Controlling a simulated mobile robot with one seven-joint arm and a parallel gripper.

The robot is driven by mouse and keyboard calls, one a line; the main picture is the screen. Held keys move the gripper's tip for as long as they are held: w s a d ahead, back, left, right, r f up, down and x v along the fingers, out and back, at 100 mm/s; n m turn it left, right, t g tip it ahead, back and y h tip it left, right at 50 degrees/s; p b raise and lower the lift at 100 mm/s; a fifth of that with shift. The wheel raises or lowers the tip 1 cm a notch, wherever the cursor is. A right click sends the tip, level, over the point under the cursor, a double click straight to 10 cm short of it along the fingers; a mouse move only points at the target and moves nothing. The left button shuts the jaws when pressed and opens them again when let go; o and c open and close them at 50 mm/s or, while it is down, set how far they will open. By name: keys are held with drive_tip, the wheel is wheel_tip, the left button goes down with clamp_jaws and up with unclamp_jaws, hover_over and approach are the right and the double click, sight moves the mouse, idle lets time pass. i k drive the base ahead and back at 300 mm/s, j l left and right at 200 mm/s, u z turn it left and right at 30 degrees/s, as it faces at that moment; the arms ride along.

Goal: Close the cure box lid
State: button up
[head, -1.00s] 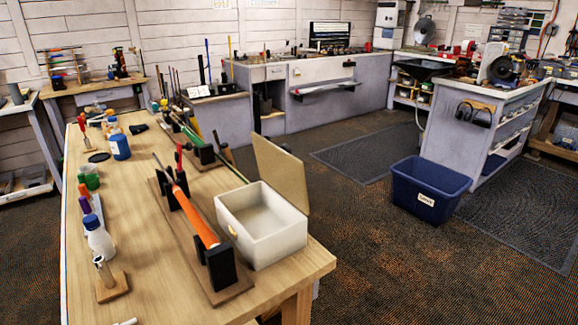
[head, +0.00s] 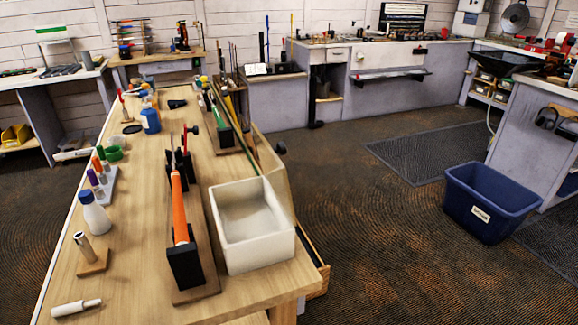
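The cure box (head: 256,251) is a white open-topped box near the front right corner of the wooden workbench. Its inside looks empty. Its tan lid (head: 270,168) stands raised on the box's right and far side, seen nearly edge-on, so the box is open. My gripper is not in view.
A stand holds an orange-gripped club (head: 180,212) just left of the box. A white bottle (head: 95,214) and a metal cylinder on a wooden block (head: 85,248) stand farther left. A blue bin (head: 489,205) is on the floor at right. Open floor lies between bench and bin.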

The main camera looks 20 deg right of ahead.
sight(273, 171)
drive_tip(key=l+u, duration=0.25)
drive_tip(key=l, duration=0.8)
drive_tip(key=i+l+u, duration=0.1)
drive_tip(key=l, duration=0.3)
drive_tip(key=i+l+u, duration=0.15)
drive_tip(key=l, duration=0.2)
drive_tip(key=l+z, duration=0.2)
drive_tip(key=z, duration=0.3)
drive_tip(key=l+z, duration=0.2)
drive_tip(key=z, duration=0.25)
